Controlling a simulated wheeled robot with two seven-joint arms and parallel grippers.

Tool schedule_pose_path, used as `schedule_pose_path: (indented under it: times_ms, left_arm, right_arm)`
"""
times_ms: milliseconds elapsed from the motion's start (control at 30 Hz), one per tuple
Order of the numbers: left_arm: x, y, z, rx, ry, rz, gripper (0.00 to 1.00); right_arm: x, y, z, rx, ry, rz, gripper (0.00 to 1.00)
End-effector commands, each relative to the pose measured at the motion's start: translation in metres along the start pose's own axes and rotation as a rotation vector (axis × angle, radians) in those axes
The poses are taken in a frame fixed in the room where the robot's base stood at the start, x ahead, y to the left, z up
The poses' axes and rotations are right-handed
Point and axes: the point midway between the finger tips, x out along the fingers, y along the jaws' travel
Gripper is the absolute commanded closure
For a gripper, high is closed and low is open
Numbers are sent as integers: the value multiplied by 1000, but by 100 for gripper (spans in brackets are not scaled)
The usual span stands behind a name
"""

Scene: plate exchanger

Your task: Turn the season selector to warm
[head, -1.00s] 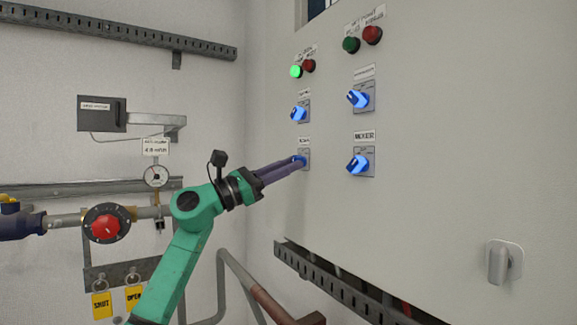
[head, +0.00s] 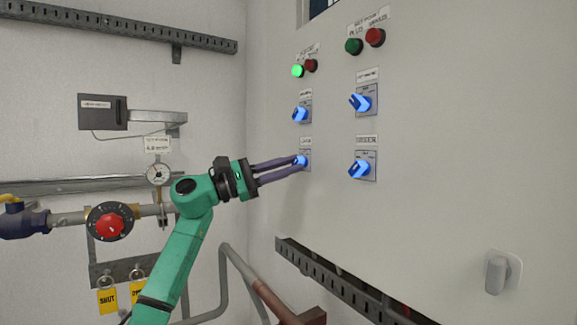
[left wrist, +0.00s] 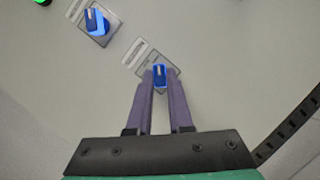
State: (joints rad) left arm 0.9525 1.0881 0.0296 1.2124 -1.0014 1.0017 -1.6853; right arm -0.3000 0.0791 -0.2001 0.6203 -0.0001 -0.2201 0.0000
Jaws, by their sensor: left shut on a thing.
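Blue selector knobs on square grey plates sit on the cabinet's pale door, two in each column. The label lettering is too blurred to tell surely which is the season selector. My left gripper (head: 298,165) is shut on the lower-left selector knob (head: 301,160), one finger on each side. In the left wrist view this knob (left wrist: 160,75) shows between the fingertips, its white mark pointing roughly up the picture. The upper-left knob (head: 300,115), upper-right knob (head: 360,102) and lower-right knob (head: 359,169) are untouched. My right gripper is not in view.
A door handle (head: 497,274) is at lower right. A slotted rail (head: 340,285) runs below the door. A red valve dial (head: 109,225) and pipes are at left.

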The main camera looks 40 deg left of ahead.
Motion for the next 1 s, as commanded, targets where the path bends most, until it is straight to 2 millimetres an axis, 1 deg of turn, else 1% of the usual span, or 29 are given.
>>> schedule_pose_path:
  times_ms: [200, 233, 300, 567, 667, 767, 867, 1000]
  left_arm:
    - [0, -2, -1, 2, 3, -4, 100]
    - [0, -2, -1, 2, 3, -4, 74]
    - [0, -1, -1, 2, 3, -4, 51]
    - [0, -1, 0, 1, 1, -2, 51]
    - [-5, -2, -2, 1, 2, -1, 51]
    - [-21, -5, -5, 1, 4, 0, 51]
    - [-48, -6, -8, 2, 5, 2, 51]
    - [-92, -8, -8, 3, 6, 0, 51]
  right_arm:
    - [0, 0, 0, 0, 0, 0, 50]
    - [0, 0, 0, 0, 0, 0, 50]
    - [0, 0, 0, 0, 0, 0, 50]
    - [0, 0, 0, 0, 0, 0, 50]
    - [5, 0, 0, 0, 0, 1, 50]
    - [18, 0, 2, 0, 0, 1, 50]
    - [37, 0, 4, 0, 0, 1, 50]
    - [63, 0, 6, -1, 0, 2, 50]
